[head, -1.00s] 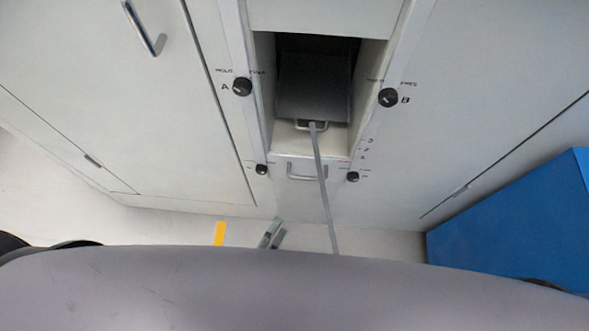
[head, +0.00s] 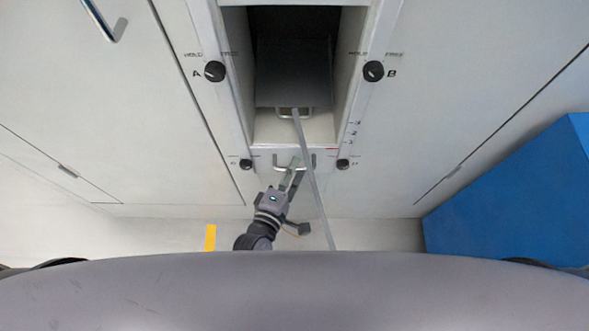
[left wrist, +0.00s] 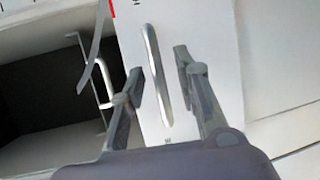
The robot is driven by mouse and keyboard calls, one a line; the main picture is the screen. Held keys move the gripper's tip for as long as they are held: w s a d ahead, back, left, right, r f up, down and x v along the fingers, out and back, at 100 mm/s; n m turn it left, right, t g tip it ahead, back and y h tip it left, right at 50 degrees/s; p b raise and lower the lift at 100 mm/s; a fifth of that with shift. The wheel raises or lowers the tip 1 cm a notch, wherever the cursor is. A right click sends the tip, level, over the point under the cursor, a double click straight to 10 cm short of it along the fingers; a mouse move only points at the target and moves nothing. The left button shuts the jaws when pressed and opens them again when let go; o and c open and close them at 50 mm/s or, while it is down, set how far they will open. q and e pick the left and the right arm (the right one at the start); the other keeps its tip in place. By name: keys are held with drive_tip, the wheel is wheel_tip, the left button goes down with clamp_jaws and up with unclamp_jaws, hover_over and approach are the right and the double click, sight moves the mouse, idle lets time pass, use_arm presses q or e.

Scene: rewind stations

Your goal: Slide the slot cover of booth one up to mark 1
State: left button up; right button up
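The slot cover (head: 262,157) is a pale panel with a metal bar handle (head: 279,158), low on the slot front. A short red line (head: 332,149) lies by its top edge at the right. The marks 1 to 3 (head: 353,133) run up the right post above it. My left gripper (head: 294,172) is at the cover's handle from below. In the left wrist view, the open fingers (left wrist: 158,70) stand on either side of the handle (left wrist: 153,65), with gaps visible. The lower end of the handle is close to the gripper body. My right gripper is not in view.
A dark panel (head: 293,75) with a small handle (head: 285,113) is inside the slot above. A grey strap (head: 312,190) hangs from there, past the cover. Knobs A (head: 215,71) and B (head: 373,71) flank the opening. A blue box (head: 510,190) stands right.

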use_arm(q)
drive_tip(key=shift+w+d, duration=0.15)
drive_tip(key=shift+w, duration=0.25)
drive_tip(key=shift+c, duration=0.2)
clamp_jaws()
idle(0.5)
